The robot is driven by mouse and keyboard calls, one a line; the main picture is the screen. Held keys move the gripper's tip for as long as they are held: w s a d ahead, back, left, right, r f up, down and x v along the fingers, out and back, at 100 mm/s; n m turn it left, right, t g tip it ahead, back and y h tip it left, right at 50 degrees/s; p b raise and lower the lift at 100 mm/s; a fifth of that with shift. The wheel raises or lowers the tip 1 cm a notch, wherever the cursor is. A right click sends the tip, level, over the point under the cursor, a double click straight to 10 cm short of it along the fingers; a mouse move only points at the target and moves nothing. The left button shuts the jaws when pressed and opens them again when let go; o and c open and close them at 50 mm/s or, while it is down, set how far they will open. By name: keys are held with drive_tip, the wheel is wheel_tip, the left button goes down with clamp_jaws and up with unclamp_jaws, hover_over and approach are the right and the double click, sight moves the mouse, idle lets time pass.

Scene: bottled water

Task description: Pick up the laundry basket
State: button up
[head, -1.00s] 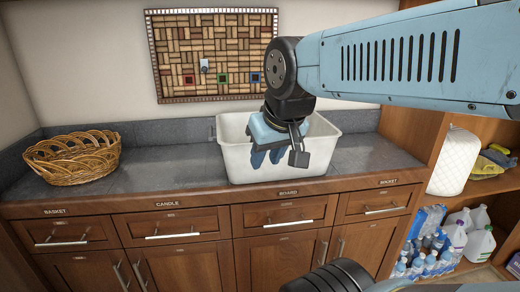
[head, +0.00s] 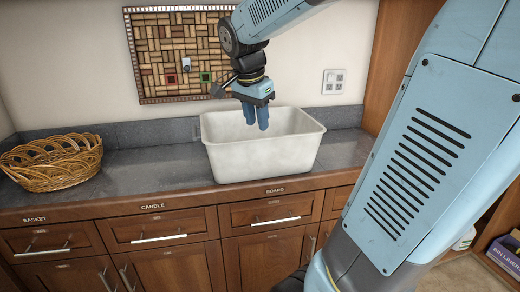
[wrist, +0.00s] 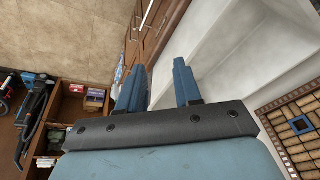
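The laundry basket appears to be the white rectangular tub (head: 262,160) standing upright on the grey counter. My gripper (head: 257,124) points down over the tub's opening in the head view, its blue fingertips in front of the tub's back wall. In the wrist view my gripper (wrist: 159,66) has a clear gap between its two fingers and holds nothing. The tub's pale wall (wrist: 215,40) lies beyond and to the right of the fingers there. I cannot tell how far the fingertips are from the rim.
A wicker basket (head: 52,162) sits on the counter (head: 150,172) at the left. A cork board (head: 175,60) and an outlet (head: 335,82) are on the wall behind. Wooden drawers (head: 165,228) are below. My arm covers much of the right side.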

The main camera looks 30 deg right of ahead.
sight(272, 144)
drive_tip(key=w+d+m+g+h, duration=0.2)
drive_tip(key=w+d+m, duration=0.2)
drive_tip(key=w+m, duration=0.2)
drive_tip(key=d+f, duration=0.2)
drive_tip(key=f, duration=0.4)
drive_tip(key=w+d+f+m, duration=0.1)
drive_tip(key=d+f, duration=0.2)
drive_tip(key=f, duration=0.4)
drive_tip(key=shift+w+d+f, duration=0.3)
drive_tip(key=shift+c, duration=0.5)
clamp_jaws()
idle(0.5)
